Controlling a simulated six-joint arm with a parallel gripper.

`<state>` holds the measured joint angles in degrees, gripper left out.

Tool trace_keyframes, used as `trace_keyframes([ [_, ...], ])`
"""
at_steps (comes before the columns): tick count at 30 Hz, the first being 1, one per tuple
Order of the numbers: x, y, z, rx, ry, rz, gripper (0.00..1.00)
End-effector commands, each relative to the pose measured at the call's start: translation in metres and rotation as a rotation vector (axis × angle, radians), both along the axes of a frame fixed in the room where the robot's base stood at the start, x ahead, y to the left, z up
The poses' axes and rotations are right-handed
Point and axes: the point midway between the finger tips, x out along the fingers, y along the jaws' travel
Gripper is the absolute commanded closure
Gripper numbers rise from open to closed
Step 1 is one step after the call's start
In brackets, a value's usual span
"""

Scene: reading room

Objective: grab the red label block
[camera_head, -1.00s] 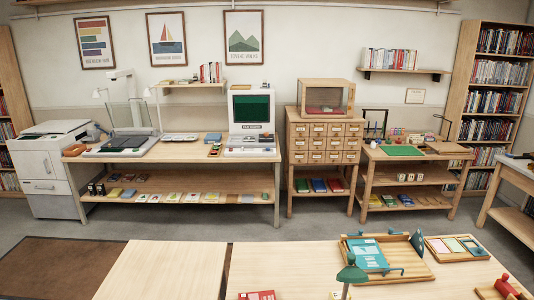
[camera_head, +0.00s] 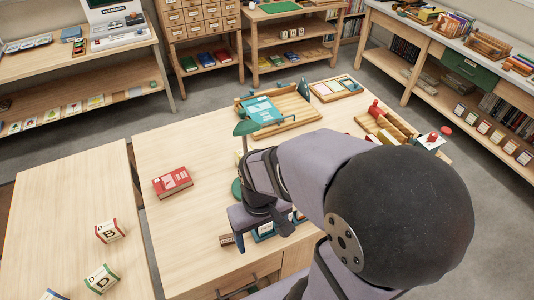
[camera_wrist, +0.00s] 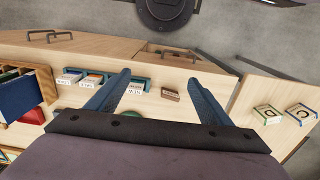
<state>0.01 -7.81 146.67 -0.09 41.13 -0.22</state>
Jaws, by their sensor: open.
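A small brownish-red block with a pale label (camera_head: 226,239) lies near the table's front edge in the head view, left of my gripper. It is probably the same small reddish-brown block (camera_wrist: 170,95) between and just past my fingertips in the wrist view. My gripper (camera_wrist: 158,84) is open, with nothing between its two blue fingers. In the head view my gripper (camera_head: 260,218) is over the table's front part, its fingers partly hidden. Other labelled blocks, one blue (camera_head: 263,232), lie beside it; one reading "NEW" (camera_wrist: 135,88) lies by the left finger.
A red book or box (camera_head: 172,182) lies on the table's left part. A green lamp (camera_head: 245,128) stands behind my gripper. A wooden tray with a teal book (camera_head: 262,108) lies at the back. Letter blocks (camera_head: 109,231) sit on the neighbouring table. The table's middle left is clear.

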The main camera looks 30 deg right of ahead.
Motion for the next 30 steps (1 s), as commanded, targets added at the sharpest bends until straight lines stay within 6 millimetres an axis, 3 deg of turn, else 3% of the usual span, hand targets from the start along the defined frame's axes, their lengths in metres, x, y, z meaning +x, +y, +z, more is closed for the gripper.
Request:
trace_keyframes([
  [5,0.007,-0.001,-0.005,0.01,-0.009,-0.098,0.27],
  [11,0.035,-0.01,-0.021,0.051,-0.043,-0.487,0.27],
  [20,0.1,-0.05,-0.057,0.179,-0.099,-1.417,0.27],
  [30,0.158,-0.127,-0.102,0.393,-0.115,-2.492,0.27],
])
